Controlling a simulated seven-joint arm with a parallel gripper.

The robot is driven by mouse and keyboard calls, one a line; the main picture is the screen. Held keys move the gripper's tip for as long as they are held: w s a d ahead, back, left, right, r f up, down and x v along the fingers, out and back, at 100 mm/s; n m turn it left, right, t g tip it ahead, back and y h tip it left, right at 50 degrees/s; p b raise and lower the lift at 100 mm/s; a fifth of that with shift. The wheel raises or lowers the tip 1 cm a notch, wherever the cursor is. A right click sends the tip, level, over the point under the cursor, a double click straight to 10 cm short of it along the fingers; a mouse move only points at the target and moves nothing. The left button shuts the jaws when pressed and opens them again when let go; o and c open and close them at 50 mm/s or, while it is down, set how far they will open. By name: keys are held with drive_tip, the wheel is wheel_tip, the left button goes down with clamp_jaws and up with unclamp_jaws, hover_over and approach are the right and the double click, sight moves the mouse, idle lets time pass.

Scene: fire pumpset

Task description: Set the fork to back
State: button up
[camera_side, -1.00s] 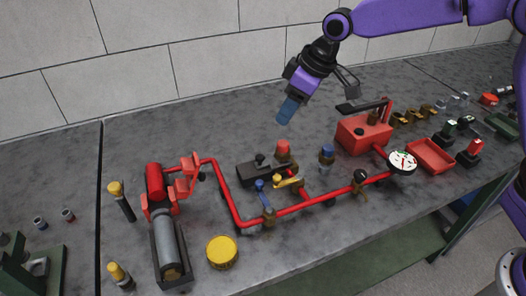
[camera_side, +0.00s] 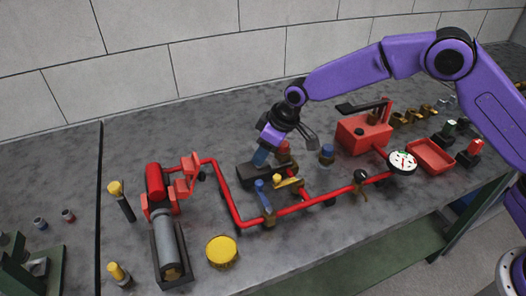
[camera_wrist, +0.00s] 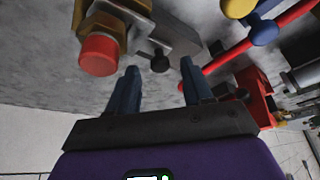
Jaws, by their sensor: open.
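No part is plainly marked as the fork; a dark block (camera_side: 250,177) with a small black knob on top, left of the brass fittings, may carry it. My gripper (camera_side: 260,158) is low over this block and hides part of it in the side view. In the wrist view my gripper (camera_wrist: 158,82) is open, with two blue fingers apart. A small black knob (camera_wrist: 160,63) on a grey plate shows between and beyond the fingertips. Contact cannot be told. A red-capped brass fitting (camera_wrist: 98,56) stands close to the left finger.
A red pipe (camera_side: 315,203) runs in front, with a blue lever (camera_side: 262,195) and a yellow lever (camera_side: 289,182). A blue-capped fitting (camera_side: 327,154) and a red box pump (camera_side: 362,136) stand to the right. A yellow cap (camera_side: 222,251) lies in front. The bench behind is clear.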

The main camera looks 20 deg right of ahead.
drive_tip(key=shift+w+a+f, duration=0.1)
drive_tip(key=shift+a+f, duration=0.05)
drive_tip(key=shift+f, duration=0.35)
clamp_jaws()
drive_tip(key=shift+a, duration=2.35)
unclamp_jaws()
drive_tip(key=shift+r, duration=0.15)
drive_tip(key=v, duration=1.7)
